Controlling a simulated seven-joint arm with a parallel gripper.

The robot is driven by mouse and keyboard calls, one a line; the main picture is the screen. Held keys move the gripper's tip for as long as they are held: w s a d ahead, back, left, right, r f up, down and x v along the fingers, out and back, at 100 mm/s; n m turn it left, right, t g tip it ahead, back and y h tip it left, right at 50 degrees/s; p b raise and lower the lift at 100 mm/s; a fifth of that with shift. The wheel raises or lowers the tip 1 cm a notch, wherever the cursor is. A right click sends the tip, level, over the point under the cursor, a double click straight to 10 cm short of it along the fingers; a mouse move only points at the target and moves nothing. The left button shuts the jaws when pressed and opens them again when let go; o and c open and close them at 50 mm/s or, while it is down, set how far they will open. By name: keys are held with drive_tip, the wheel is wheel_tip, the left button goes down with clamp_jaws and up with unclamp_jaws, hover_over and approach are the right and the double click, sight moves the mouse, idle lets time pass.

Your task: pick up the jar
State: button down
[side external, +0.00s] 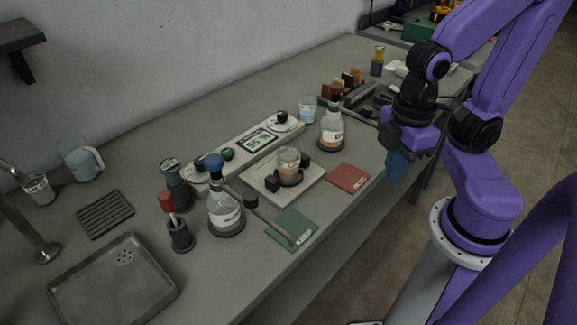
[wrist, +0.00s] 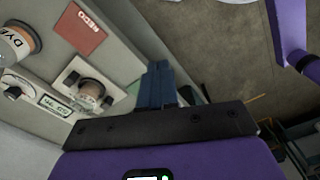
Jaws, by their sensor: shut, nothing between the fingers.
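A small clear jar with brown contents (side external: 288,163) stands upright on a pale square plate (side external: 258,182) with dark blocks beside it, mid-bench. It also shows from above in the wrist view (wrist: 90,89), left of the fingers. My gripper (side external: 396,168) has blue fingers pointing down, to the right of the jar and past the red mat, around the bench's front edge. In the wrist view the fingers (wrist: 157,84) are together and empty, apart from the jar.
A flask with an orange band (side external: 332,132) and a blue-capped flask (side external: 225,208) flank the plate. Behind it is a long unit with a display (side external: 258,140). A red mat (side external: 348,177) and green mat (side external: 292,229) lie near the front edge. A metal tray (side external: 112,285) is front left.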

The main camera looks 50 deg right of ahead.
drive_tip(key=c, duration=1.8)
unclamp_jaws()
drive_tip(key=o, duration=1.6)
drive_tip(key=shift+c, duration=0.2)
drive_tip(key=shift+f, duration=0.1)
drive_tip(key=n+t+h, duration=0.7)
drive_tip(key=n+t, duration=0.9)
drive_tip(key=n, duration=0.3)
approach(284, 149)
drive_tip(key=w+d, duration=0.2)
drive_tip(key=shift+w+f, duration=0.2)
drive_tip(key=shift+w, duration=0.15)
drive_tip(key=shift+a+x, duration=0.2)
drive_tip(key=shift+x, duration=1.35)
drive_tip(key=shift+a+x, duration=0.2)
drive_tip(key=shift+x, duration=1.4)
